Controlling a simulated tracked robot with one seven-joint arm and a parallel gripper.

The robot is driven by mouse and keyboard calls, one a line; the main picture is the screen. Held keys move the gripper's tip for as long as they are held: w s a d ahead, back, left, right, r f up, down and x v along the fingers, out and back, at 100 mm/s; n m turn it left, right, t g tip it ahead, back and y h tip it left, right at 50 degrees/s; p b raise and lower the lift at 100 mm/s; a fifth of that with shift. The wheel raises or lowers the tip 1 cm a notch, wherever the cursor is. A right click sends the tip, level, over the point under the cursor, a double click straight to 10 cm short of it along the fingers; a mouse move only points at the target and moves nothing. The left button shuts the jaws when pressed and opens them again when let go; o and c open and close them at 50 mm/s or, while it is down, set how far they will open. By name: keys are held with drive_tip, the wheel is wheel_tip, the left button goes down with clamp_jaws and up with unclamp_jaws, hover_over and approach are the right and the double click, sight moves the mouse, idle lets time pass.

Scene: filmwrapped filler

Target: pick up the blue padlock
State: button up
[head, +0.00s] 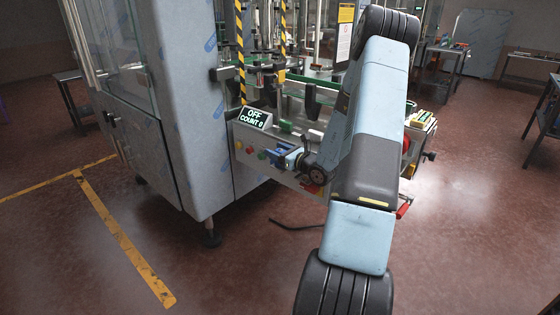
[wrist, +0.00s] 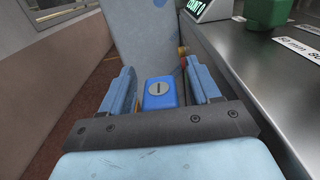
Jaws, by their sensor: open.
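The blue padlock (wrist: 159,98) shows in the wrist view with a round grey keyway facing me. It sits between the two light-blue fingers of my gripper (wrist: 161,80), which are spread apart with one on each side. Narrow gaps show between the padlock and the fingers, so the gripper is open. The padlock's far side and shackle are hidden. In the head view my gripper (head: 284,156) is at the machine's front panel, below the counter display; the padlock cannot be told clearly from the blue fingers there.
The counter display (head: 252,117) reads OFF, COUNT 0. The film-covered machine cabinet (head: 188,100) stands left of my gripper. In the wrist view a grey metal surface (wrist: 255,75) with a green block (wrist: 267,13) lies to the right. Open floor (head: 70,245) lies in front of the machine.

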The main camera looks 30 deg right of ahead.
drive_tip(key=c, duration=1.1)
drive_tip(key=shift+c, duration=0.2)
drive_tip(key=shift+r, duration=0.1)
